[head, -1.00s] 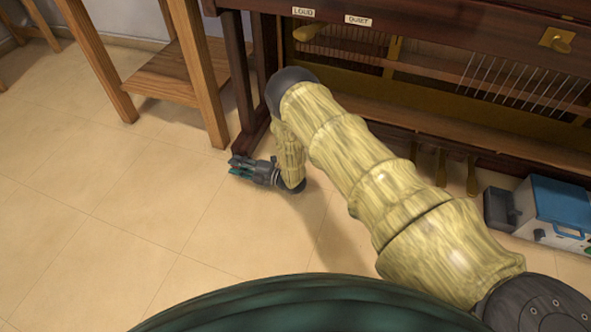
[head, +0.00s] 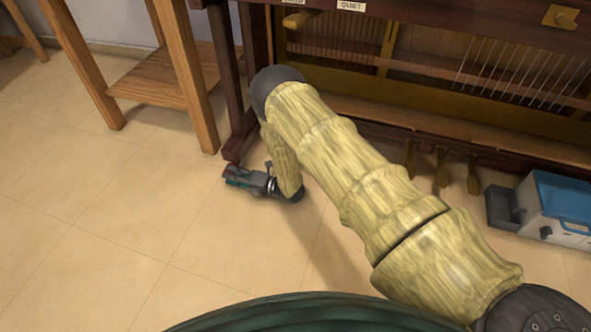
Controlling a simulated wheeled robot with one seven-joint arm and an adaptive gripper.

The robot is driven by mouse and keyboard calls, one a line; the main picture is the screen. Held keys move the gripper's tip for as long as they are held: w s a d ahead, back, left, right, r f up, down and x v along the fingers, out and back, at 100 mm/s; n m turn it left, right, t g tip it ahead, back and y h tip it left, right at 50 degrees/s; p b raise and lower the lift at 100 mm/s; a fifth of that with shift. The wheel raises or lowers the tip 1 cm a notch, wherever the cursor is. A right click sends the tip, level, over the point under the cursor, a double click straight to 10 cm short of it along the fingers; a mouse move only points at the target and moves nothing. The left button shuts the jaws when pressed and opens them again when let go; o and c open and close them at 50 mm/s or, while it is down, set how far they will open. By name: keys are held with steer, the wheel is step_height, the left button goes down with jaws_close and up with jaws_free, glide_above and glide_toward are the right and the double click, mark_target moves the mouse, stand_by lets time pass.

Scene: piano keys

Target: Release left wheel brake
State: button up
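The dark wooden piano (head: 450,130) stands at the top right, with its left front leg (head: 240,120) coming down to the floor. My gripper (head: 228,176) is low by the floor, just in front of the foot of that leg, with its teal fingers pointing left. The fingers are small here, and I cannot tell whether they are open or shut. A small reddish patch shows at the fingers; I cannot tell what it is. I cannot make out the left wheel or its brake at the leg's foot.
A wooden stool or table (head: 175,75) stands left of the piano leg. Piano pedals (head: 441,168) stick out under the piano. A blue and white box (head: 553,208) stands at the right. The tiled floor (head: 120,230) is clear at the left and front.

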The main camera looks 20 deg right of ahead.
steer(key=shift+m, duration=0.3)
steer(key=p+v, duration=0.2)
steer(key=v, duration=0.1)
steer(key=p+v, duration=0.2)
steer(key=v, duration=0.1)
steer(key=r+p+v, duration=0.1)
steer(key=p+v, duration=0.1)
steer(key=v, duration=0.1)
steer(key=shift+s+d+r, duration=0.1)
steer(key=shift+s+d, duration=0.1)
steer(key=shift+d, duration=0.1)
steer(key=r+m+h+p, duration=0.1)
steer(key=d+r+m+h+p, duration=0.1)
steer(key=p, duration=0.1)
steer(key=shift+s+d+r+t, duration=0.1)
steer(key=shift+s+d+t, duration=0.1)
steer(key=shift+s+t, duration=0.15)
steer(key=s+d+r+m+g+h+p, duration=0.1)
steer(key=s+d+r+m+h+p, duration=0.3)
steer(key=p, duration=0.5)
steer(key=s+d+r+m+g+h+p, duration=0.1)
steer(key=s+d+r+m+h+p, duration=0.3)
steer(key=s+r+m+p, duration=0.4)
step_height(320, 180, up, 2)
steer(key=m+p, duration=0.1)
steer(key=p, duration=0.1)
steer(key=shift+r+m+p, duration=0.15)
steer(key=shift+m+p, duration=0.15)
steer(key=shift+m, duration=0.1)
